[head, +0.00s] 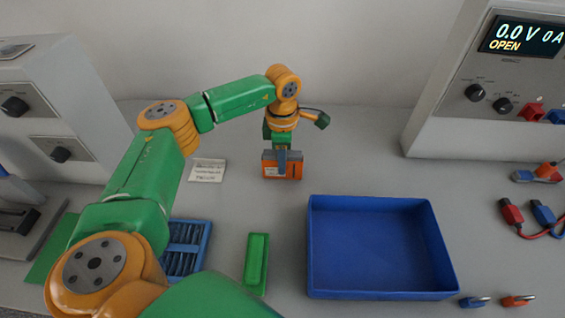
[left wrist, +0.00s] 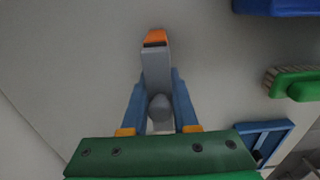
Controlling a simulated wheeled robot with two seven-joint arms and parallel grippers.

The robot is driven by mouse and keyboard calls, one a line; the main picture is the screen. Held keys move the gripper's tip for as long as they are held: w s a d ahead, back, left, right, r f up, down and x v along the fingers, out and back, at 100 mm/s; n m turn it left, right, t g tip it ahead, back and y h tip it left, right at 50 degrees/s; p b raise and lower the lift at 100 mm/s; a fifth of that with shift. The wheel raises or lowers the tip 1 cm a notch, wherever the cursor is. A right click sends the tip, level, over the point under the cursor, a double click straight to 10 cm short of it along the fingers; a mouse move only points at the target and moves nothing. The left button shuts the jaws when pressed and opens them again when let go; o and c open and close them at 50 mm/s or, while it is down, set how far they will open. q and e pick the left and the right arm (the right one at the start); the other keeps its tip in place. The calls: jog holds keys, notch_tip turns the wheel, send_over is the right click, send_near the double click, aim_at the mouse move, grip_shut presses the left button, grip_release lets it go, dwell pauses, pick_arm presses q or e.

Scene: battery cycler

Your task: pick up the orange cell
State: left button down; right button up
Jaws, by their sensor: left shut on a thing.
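The orange cell (head: 270,169) is a small block with an orange body and a grey upper part, at the middle of the bench in the head view. My left gripper (head: 283,158) comes down on it from above and is shut on it, one finger across its near face. In the left wrist view, the cell (left wrist: 156,37) shows its orange end and a grey side between the blue fingers of my left gripper (left wrist: 158,105). I cannot tell whether its underside touches the bench. My right gripper is not in view.
A blue tray (head: 383,294) stands empty to the right. A white label card (head: 207,170) lies left of the cell. A green brush (head: 257,262) and a blue slotted rack (head: 203,246) are nearer. The cycler (head: 480,125) at right reads 0.0 V and OPEN. Leads and clips lie at far right.

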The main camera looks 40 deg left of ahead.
pick_arm(q)
jog(key=shift+r, duration=0.15)
jog(key=shift+w+r+b, duration=0.1)
jog(key=shift+r+b, duration=0.15)
jog(key=shift+b, duration=0.05)
jog(key=shift+r+b, duration=0.55)
jog(key=shift+r, duration=0.4)
jog(key=s+d+r+b, duration=0.2)
jog(key=s+d+r, duration=0.5)
jog(key=s+r, duration=0.3)
jog(key=shift+s+d+r, duration=0.15)
jog(key=shift+s+d, duration=0.1)
jog(key=shift+s, duration=0.75)
